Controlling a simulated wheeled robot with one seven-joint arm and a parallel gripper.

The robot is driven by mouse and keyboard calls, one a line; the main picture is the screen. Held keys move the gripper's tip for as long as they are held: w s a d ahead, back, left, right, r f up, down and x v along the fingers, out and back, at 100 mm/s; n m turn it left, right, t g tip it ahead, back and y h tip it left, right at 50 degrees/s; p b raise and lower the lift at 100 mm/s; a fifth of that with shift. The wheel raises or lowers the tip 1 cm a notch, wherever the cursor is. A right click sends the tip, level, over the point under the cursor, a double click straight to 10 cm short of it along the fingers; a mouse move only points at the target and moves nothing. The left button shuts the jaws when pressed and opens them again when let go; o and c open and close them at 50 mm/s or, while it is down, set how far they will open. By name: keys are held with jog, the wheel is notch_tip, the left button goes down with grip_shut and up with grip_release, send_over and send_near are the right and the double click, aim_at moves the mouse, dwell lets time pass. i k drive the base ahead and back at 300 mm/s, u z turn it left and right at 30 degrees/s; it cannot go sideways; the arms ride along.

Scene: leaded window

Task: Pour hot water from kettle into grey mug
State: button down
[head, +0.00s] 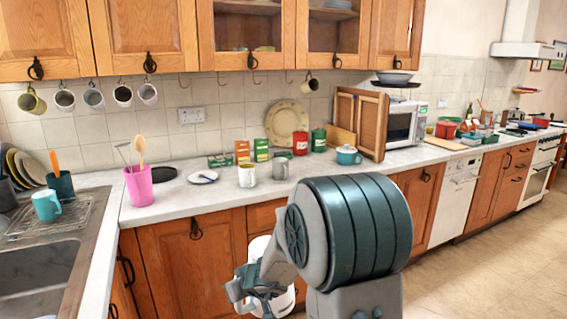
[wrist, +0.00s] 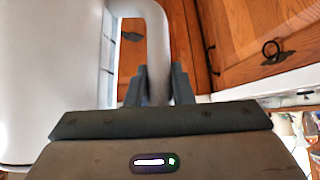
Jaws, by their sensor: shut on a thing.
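My gripper (head: 250,288) is low in front of the cabinets in the head view, partly hidden by my arm. In the wrist view my gripper (wrist: 158,88) is shut around the handle of the white kettle (wrist: 50,75). The kettle (head: 286,302) also shows in the head view behind my gripper, below counter height; its spout cannot be made out. A grey mug (head: 279,169) stands upright on the counter, beside a pale mug with a yellowish tint (head: 247,176). The inside of the grey mug cannot be seen.
A pink utensil holder (head: 139,187), small plate (head: 202,177), boxes (head: 242,151), red canister (head: 300,143) and teal pot (head: 348,155) stand on the counter (head: 180,202). Several mugs hang above. The sink (head: 35,270) is at left. The counter's front edge lies near the kettle.

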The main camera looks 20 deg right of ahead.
aim_at(280, 164)
jog(key=z, duration=1.8)
jog(key=i, duration=1)
jog(key=u, duration=1.8)
